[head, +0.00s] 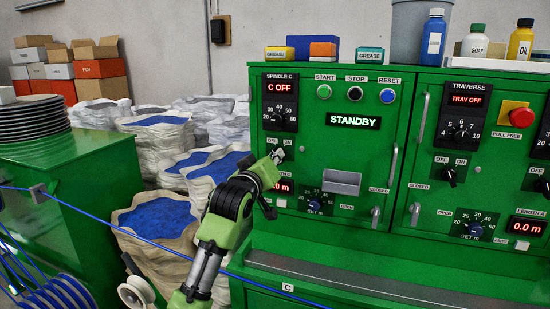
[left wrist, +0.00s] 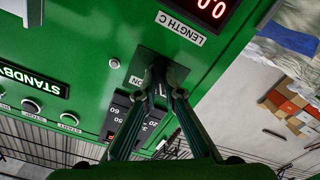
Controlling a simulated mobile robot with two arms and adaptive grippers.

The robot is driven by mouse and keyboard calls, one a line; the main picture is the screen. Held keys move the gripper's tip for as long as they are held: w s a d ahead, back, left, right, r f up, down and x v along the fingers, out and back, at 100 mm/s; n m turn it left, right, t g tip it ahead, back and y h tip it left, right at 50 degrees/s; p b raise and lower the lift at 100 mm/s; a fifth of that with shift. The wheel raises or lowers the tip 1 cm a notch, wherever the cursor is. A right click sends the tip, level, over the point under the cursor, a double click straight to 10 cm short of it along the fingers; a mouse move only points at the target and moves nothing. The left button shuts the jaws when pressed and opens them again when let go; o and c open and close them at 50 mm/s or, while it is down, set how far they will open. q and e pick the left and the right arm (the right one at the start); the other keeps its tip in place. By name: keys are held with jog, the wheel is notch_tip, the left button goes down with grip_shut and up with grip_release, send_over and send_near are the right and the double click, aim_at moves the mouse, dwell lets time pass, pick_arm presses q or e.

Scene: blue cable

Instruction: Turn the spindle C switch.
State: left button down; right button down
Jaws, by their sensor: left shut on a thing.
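The green machine panel carries the SPINDLE C block (head: 280,102) at its left, with a red display reading C OFF and a dial below it. The spindle C switch is below that block, mostly hidden behind my left gripper (head: 277,156). In the left wrist view, seen upside down, my left gripper (left wrist: 163,78) is shut on the switch knob. The dark switch plate (left wrist: 150,62) shows around the fingertips, with ON legible at one side. The knob itself is covered by the fingers, so its angle cannot be told. My right gripper is out of view.
The STANDBY display (head: 353,121) and START, STOP and RESET buttons sit right of the gripper. The LENGTH C display (head: 281,188) is just below it, partly covered. A traverse panel (head: 464,118) is further right. A blue cable (head: 110,213) crosses low at the left.

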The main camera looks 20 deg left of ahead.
pick_arm(q)
jog(key=c, duration=2.2)
grip_release()
jog(key=shift+o, duration=0.2)
jog(key=shift+s, duration=0.1)
jog(key=s, duration=1.2)
jog(key=shift+a, duration=0.25)
jog(key=shift+w, duration=0.1)
